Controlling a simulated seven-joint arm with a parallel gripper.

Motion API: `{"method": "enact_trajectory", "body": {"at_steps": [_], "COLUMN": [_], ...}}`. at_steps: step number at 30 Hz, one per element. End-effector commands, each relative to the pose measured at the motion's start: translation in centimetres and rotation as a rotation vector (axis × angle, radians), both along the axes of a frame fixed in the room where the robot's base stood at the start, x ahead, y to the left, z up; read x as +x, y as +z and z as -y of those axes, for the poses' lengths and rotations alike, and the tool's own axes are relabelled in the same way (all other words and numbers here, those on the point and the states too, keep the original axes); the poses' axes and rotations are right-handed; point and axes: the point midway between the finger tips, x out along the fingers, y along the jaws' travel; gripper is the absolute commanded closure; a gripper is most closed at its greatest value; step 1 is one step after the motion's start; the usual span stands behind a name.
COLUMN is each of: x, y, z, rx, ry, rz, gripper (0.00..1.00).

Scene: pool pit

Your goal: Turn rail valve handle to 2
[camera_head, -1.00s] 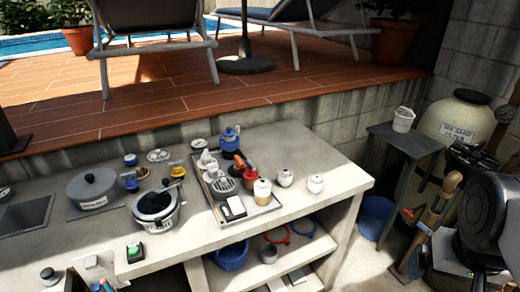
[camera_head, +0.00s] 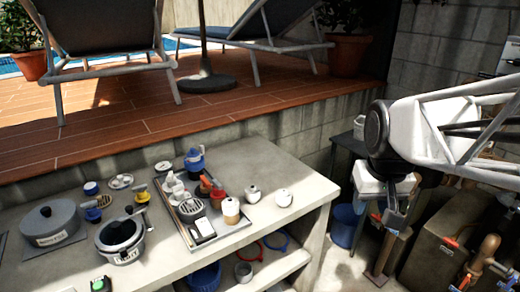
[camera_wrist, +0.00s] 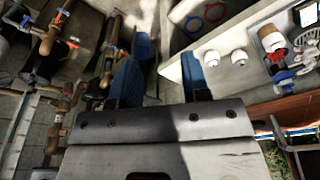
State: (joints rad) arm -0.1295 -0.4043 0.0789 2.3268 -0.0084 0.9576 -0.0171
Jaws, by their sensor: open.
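Brown pipes with valve fittings (camera_head: 487,252) stand at the lower right in the head view. A small red handle (camera_head: 452,242) shows beside them. Similar pipes (camera_wrist: 47,40) run along the left of the wrist view, with small red and blue handles on them. I cannot tell which one is the rail valve handle, and no number 2 is readable. My gripper (camera_wrist: 162,80) is open, its two blue fingers apart with nothing visible between them. In the head view its wrist hangs left of the pipes, and its fingertips are hard to make out.
A blue bucket (camera_head: 344,222) sits on the floor beyond the counter.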

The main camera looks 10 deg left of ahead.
Motion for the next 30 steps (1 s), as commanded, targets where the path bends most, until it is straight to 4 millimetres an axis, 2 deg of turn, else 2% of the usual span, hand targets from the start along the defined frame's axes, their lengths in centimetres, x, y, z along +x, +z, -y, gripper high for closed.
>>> {"method": "enact_trajectory", "body": {"at_steps": [3, 16, 30], "x": [2.7, 11.7, 20.4], "y": [0.4, 0.6, -1.4], "z": [-1.7, -9.0, -19.0], "rx": [-0.002, -0.013, -0.027], "ry": [0.036, 0.162, 0.301], "rz": [-0.011, -0.046, -0.084], "gripper": [0.57, 0.57, 0.57]}}
